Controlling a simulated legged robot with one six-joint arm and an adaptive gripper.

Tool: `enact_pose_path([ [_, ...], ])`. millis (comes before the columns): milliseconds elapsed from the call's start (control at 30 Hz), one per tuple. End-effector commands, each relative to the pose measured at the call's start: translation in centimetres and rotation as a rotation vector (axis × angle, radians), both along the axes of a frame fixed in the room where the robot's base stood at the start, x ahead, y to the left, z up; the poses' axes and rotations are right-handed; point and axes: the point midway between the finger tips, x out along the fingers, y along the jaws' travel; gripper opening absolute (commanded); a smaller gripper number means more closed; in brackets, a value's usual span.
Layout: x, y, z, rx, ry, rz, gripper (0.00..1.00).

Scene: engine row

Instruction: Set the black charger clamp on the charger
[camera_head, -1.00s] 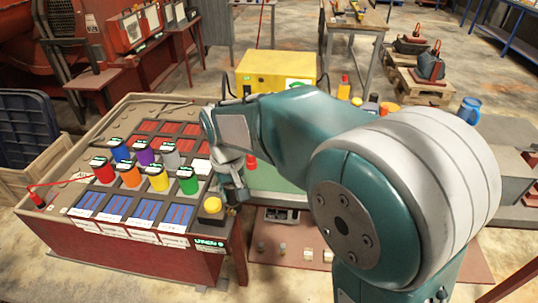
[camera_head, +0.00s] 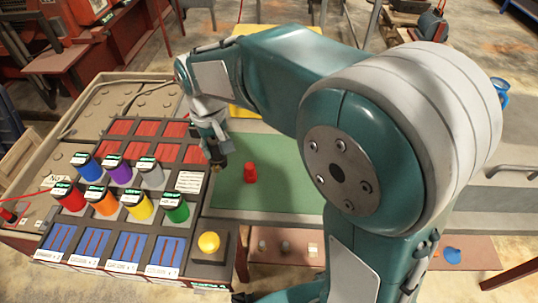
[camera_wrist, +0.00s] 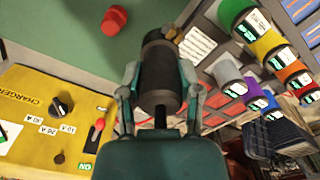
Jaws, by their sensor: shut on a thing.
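My gripper (camera_head: 212,132) is shut on a dark cylinder with a brass-coloured tip, which I take to be the black charger clamp (camera_wrist: 158,62). In the wrist view the fingers (camera_wrist: 160,88) press on both its sides. It is held above the left part of the green mat. The charger (camera_wrist: 28,88) is a yellow box at the left of the wrist view, with a black knob and a small red piece on its face. In the head view the charger (camera_head: 240,111) is mostly hidden behind my arm. A red piece (camera_head: 250,172) stands on the mat, apart from my gripper.
A rack (camera_head: 215,258) with several coloured cylinders and a yellow button (camera_head: 208,242) stands left of the green mat (camera_head: 270,198). The red piece also shows in the wrist view (camera_wrist: 115,18). The mat's front part is clear.

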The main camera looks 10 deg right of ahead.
Motion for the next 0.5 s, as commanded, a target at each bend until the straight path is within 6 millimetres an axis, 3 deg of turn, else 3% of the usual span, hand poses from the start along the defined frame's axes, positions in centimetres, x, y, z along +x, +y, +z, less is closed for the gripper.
enact_pose_path([
  [167,0.3,-1.9,-0.8,0.0,0.001,-0.005,0.0],
  [500,1.3,-9.0,-4.0,0.0,0.002,-0.006,0.0],
])
